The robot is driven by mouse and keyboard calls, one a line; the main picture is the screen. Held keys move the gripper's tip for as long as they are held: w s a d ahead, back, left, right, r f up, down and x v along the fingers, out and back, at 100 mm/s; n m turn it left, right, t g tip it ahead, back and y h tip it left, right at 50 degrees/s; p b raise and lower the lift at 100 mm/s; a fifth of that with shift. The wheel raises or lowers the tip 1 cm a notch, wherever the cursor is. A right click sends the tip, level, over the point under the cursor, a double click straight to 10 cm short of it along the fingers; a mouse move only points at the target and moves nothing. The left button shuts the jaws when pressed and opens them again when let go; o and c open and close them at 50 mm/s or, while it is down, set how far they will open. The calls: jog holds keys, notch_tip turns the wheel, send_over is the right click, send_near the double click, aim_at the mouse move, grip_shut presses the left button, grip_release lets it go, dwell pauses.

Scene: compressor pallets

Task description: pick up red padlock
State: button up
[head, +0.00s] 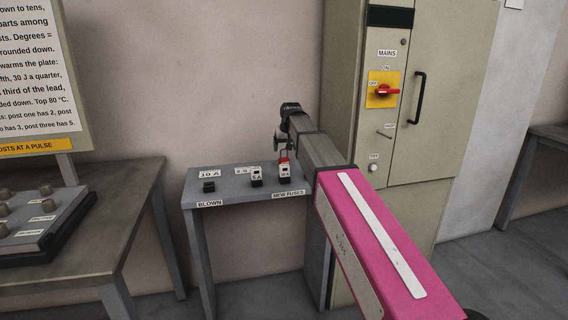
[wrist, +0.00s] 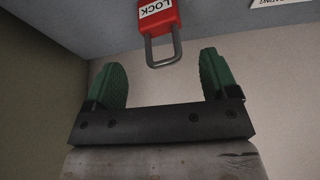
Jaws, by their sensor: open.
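The red padlock (wrist: 158,17) is at the top middle of the wrist view. Its white label reads LOCK upside down, and its grey shackle points down the picture, towards my gripper. Its upper end is cut off by the frame edge. My gripper (wrist: 162,62) is open, with its green fingers to either side of the shackle's lower end. Nothing is held, and the red body lies beyond the fingertips. In the head view, a small red patch (head: 284,159) shows at my gripper's end above the small grey table; it looks like the padlock, but details are too small to tell.
The small grey table (head: 228,188) carries a dark fuse (head: 208,187) and other labelled fuses (head: 257,180) close to my gripper. A tall beige cabinet (head: 435,110) with a red mains switch (head: 387,91) stands to the right. A workbench (head: 110,225) stands at left.

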jog(key=x, duration=0.5)
jog(key=shift+s, duration=0.15)
jog(key=c, duration=1.1)
jog(key=shift+r, duration=0.1)
jog(key=shift+r, duration=0.55)
notch_tip(320, 180, up, 3)
jog(key=shift+f, duration=0.1)
jog(key=s+a+r, duration=0.7)
jog(key=s+a, duration=0.1)
jog(key=shift+a, duration=0.4)
